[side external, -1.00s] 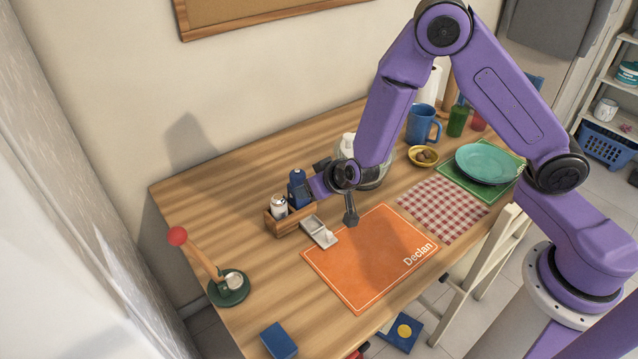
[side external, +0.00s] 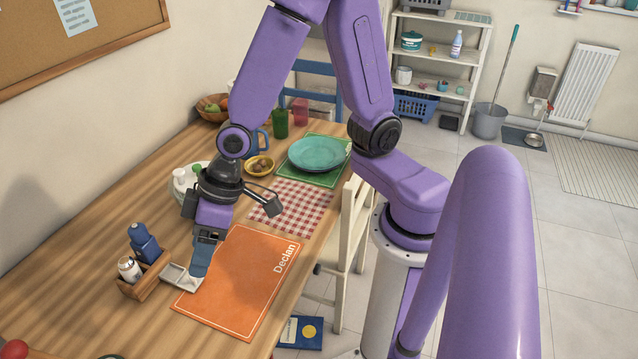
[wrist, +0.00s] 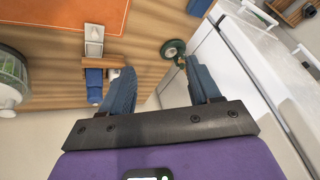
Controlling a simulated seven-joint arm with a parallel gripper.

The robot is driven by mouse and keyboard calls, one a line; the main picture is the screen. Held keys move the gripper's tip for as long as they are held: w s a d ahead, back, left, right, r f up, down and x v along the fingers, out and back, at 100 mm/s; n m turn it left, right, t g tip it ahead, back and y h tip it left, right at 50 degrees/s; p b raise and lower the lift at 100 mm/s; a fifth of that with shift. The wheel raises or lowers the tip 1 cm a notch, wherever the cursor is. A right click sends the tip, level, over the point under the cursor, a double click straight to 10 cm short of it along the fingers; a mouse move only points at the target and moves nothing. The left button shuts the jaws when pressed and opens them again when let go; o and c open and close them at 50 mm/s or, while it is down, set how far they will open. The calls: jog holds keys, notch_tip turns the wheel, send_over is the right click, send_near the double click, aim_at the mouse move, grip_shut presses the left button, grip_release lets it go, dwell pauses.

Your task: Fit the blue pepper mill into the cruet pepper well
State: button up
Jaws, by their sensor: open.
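The mill (wrist: 94,86) and cruet (wrist: 102,62) lie just left of the left finger there.
A small grey dish (side external: 181,278) is close to the cruet, near my fingers. An orange mat (side external: 240,285) marked "Declan" lies to the right. A checked cloth (side external: 290,207) and a teal plate (side external: 318,153) are farther back. The wood left of the cruet is clear.

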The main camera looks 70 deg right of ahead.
jog(key=s+d+r+n+g+h, duration=0.1)
jog(key=s+d+r+n+h, duration=0.1)
jog(key=s+d, duration=0.5)
jog(key=s+d+r+n+g+h, duration=0.1)
jog(key=s+d+r+n, duration=0.3)
jog(key=s+d, duration=0.4)
jog(key=shift+s+r+g+h, duration=0.15)
jog(key=shift+r+g+h, duration=0.1)
jog(key=shift+g+h, duration=0.25)
